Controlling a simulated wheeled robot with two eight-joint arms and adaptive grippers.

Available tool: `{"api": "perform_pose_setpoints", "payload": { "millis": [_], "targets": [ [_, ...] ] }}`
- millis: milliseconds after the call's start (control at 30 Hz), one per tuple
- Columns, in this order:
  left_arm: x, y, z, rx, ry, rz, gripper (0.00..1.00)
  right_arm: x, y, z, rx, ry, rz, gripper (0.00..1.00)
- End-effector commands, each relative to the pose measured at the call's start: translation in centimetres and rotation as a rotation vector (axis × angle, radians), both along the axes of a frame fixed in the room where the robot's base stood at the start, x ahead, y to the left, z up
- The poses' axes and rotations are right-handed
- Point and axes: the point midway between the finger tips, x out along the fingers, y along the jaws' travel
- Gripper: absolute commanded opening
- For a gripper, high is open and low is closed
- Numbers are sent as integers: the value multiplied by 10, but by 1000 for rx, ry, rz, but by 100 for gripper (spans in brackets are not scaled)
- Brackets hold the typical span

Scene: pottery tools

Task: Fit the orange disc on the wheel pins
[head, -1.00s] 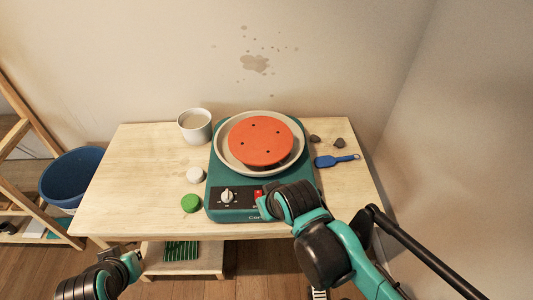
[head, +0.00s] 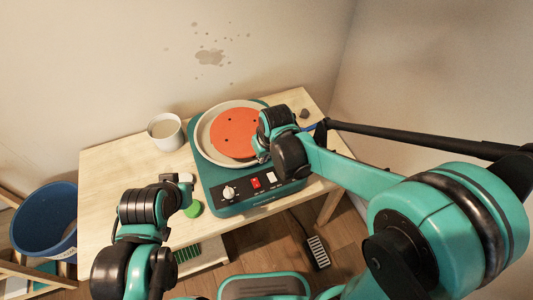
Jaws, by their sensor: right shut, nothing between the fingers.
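The orange disc (head: 229,137) lies in the pale round pan of the pottery wheel (head: 201,152), with small dark holes in its face. Its right part is hidden behind my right arm. I cannot tell whether any pins sit in the holes. My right gripper (head: 262,157) is at the disc's right front edge, shut with nothing held; whether it touches the disc is unclear. My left gripper (head: 186,179) is at the table's front, left of the wheel, apart from the disc. Its fingers are too small to read.
The wheel's teal base has a control panel with a white knob (head: 229,192) and a red switch (head: 256,183). A white cup (head: 165,131) stands back left. A green lid (head: 193,209) lies by my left gripper. A blue bin (head: 45,219) stands on the floor left. The table's left side is clear.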

Motion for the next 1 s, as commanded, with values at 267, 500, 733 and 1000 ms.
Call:
{"api": "perform_pose_setpoints", "payload": {
  "millis": [267,500,733,1000],
  "targets": [
    [0,0,-21,0,0,0,0,12,5,-47,0,0,0,0],
    [0,0,-40,0,0,0,0,25,11,-95,0,0,0,0],
    [0,0,-46,0,0,0,0,53,23,-95,0,0,0,0],
    [0,0,-47,0,0,0,0,62,27,-93,1,-1,-1,0]
  ]
}}
